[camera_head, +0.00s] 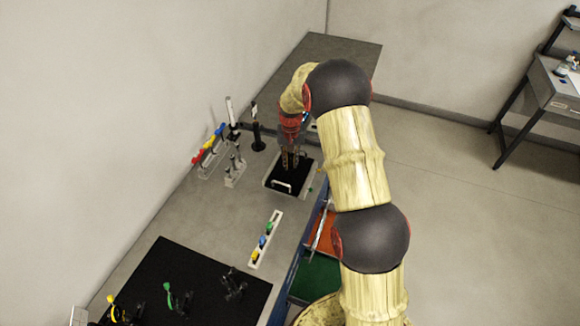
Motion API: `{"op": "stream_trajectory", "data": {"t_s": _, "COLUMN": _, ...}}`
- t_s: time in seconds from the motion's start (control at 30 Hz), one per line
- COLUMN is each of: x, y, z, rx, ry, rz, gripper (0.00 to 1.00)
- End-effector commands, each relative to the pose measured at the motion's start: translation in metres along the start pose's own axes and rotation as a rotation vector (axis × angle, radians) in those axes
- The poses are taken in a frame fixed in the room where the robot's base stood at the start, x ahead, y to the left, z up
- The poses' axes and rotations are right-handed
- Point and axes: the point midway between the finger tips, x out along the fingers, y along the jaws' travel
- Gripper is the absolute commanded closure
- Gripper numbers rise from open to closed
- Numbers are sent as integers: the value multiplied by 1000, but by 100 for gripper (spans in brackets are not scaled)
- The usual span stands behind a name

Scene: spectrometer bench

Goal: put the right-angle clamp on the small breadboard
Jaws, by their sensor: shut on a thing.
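My gripper (290,165) points down over a black panel in a pale frame (273,181), on the bench near its right edge. It is shut on a small dark thing between its fingers. That thing is too small and too hidden to make out; it may be the right-angle clamp, which I do not see clearly anywhere else. The framed panel has a white handle-like bar at its near side and may be the small breadboard; I cannot tell for sure. I cannot tell whether the held thing touches it.
A large black board (200,262) with several optics mounts lies at the near left. A white strip with coloured parts (262,245) lies between. Posts (233,172), a coloured rack (210,150) and a black stand (257,135) are left of my gripper. Orange (322,233) and green (316,279) bins sit beside the bench.

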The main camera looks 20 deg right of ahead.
Motion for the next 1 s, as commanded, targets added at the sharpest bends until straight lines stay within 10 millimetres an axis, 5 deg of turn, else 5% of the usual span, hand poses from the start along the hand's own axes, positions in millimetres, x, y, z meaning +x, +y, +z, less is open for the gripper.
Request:
{"op": "stream_trajectory", "data": {"t_s": 0.4, "x": 36, "y": -2, "z": -6, "rx": 0, "ry": 0, "rz": 0, "gripper": 100}}
{"op": "stream_trajectory", "data": {"t_s": 0.73, "x": 41, "y": -2, "z": -6, "rx": 0, "ry": 1, "rz": 0, "gripper": 100}}
{"op": "stream_trajectory", "data": {"t_s": 0.77, "x": 41, "y": -2, "z": -6, "rx": 0, "ry": 1, "rz": 0, "gripper": 83}}
{"op": "stream_trajectory", "data": {"t_s": 1.0, "x": 40, "y": -2, "z": -6, "rx": 0, "ry": 1, "rz": 0, "gripper": 70}}
